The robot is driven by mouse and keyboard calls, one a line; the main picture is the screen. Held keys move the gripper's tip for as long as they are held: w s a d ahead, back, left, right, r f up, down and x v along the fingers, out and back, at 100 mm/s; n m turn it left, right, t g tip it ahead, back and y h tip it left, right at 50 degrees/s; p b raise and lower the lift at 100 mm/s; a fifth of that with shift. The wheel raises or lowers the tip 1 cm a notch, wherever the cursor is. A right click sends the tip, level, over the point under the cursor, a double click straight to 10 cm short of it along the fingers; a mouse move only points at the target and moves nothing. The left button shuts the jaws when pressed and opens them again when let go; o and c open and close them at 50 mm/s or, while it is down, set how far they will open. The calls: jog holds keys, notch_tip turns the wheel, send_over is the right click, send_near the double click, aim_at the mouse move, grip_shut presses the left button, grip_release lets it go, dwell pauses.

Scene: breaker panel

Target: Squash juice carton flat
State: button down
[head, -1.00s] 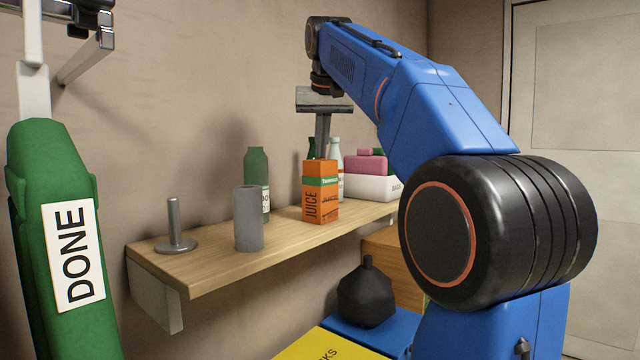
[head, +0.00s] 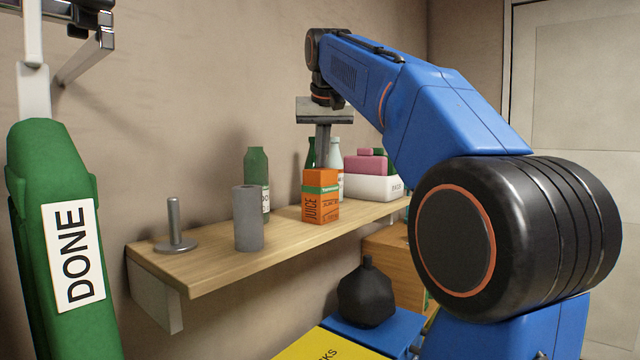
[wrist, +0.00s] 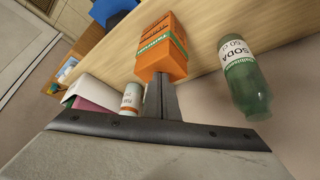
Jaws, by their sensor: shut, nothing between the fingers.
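The orange juice carton (head: 320,200), with a green band and dark lettering, stands upright on the wooden shelf. In the head view it looks shorter than a second ago. My gripper (head: 323,150) is shut and empty, pointing down with its fingertips at the top of the carton, seemingly pressing on it. In the wrist view the shut fingers (wrist: 161,95) meet the end of the carton (wrist: 160,48). The exact contact is partly hidden.
A green soda bottle (head: 256,180), a grey cylinder (head: 248,218) and a metal post on a disc (head: 176,228) stand left on the shelf (head: 220,263). More bottles (head: 335,158) and a white box (head: 372,187) are behind and right. A green bag marked DONE (head: 68,230) hangs at left.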

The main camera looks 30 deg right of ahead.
jog(key=shift+f, duration=0.75)
jog(key=shift+r, duration=2.55)
